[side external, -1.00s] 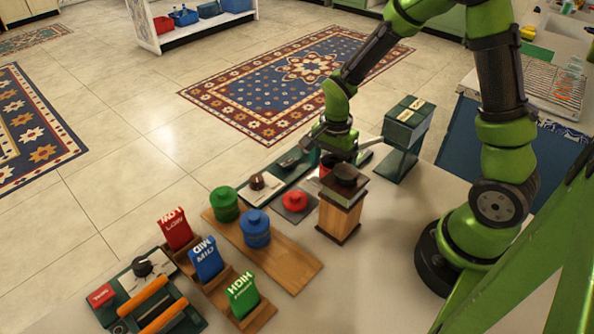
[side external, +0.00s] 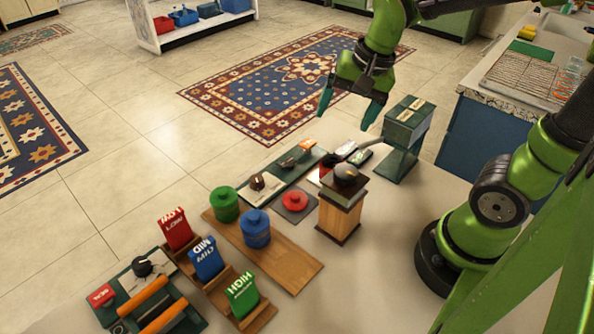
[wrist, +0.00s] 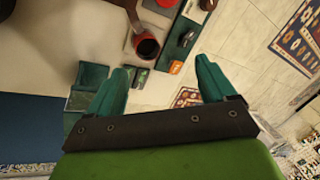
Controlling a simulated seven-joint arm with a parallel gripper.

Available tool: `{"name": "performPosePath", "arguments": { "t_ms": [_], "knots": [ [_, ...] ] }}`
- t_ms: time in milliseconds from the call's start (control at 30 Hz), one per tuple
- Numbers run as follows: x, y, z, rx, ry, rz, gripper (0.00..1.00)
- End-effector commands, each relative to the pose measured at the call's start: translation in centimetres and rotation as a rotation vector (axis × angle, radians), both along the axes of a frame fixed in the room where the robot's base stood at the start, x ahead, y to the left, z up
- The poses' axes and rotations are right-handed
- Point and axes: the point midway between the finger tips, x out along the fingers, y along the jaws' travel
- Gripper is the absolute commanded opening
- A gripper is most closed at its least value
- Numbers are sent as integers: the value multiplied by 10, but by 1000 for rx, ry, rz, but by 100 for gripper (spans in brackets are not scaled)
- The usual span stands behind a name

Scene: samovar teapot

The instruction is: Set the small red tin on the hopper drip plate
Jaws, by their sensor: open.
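A short, round red tin (side external: 294,201) with a lid knob sits on a dark square plate (side external: 293,214) in the side view. I cannot tell whether this is the hopper drip plate. A dark green, tall box-like unit (side external: 405,125) stands at the back right on its own base. A red cup (side external: 326,168), dark inside, stands behind a wooden pedestal and also shows in the wrist view (wrist: 147,46). My gripper (side external: 347,109) is open and empty, high above and behind the pedestal. Its two green fingers are spread in the wrist view (wrist: 163,72).
A wooden pedestal (side external: 339,217) with a dark bowl stands right of the plate. Green (side external: 224,204) and blue (side external: 256,229) canisters stand on a wooden board. Red, blue and green labelled blocks stand at the front left. A dark tray (side external: 276,178) holds small items.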

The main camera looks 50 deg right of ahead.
Motion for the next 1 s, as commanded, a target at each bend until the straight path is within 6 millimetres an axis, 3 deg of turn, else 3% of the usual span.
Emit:
{"name": "performPosePath", "arguments": {
  "t_ms": [100,333,1000],
  "knots": [
    [-26,13,25,-44,-170,222,84],
    [-55,27,44,-155,-377,499,84],
    [-60,29,46,-184,-414,553,84]
  ]
}}
